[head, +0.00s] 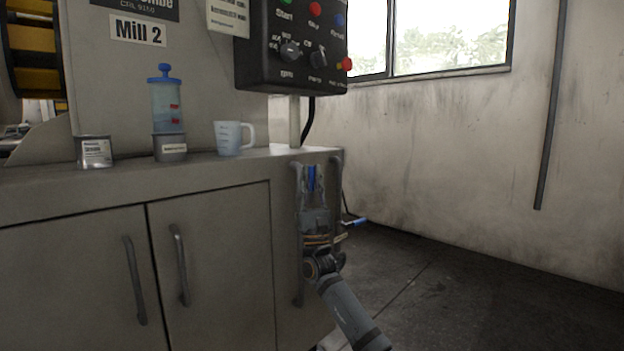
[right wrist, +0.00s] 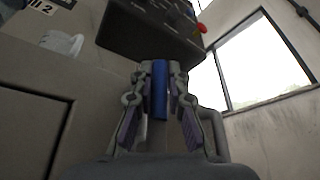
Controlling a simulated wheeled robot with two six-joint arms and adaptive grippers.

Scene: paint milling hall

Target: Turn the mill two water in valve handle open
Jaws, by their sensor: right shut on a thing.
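My right gripper (head: 312,182) is at the right end of the Mill 2 cabinet front, between two vertical grey pipes. It is shut on a blue valve handle (head: 311,178). In the right wrist view the blue handle (right wrist: 159,92) stands upright between the two fingers of my right gripper (right wrist: 160,75). The valve body is hidden behind the gripper. Whether this is the water in valve cannot be read; no label shows on it. My left gripper is not in view.
A second blue handle (head: 355,222) sticks out sideways at the cabinet's right side. The cabinet top holds a measuring jug (head: 229,139), two cans and a blue-lidded container (head: 166,105). A black control box (head: 290,50) hangs above. The floor to the right is clear.

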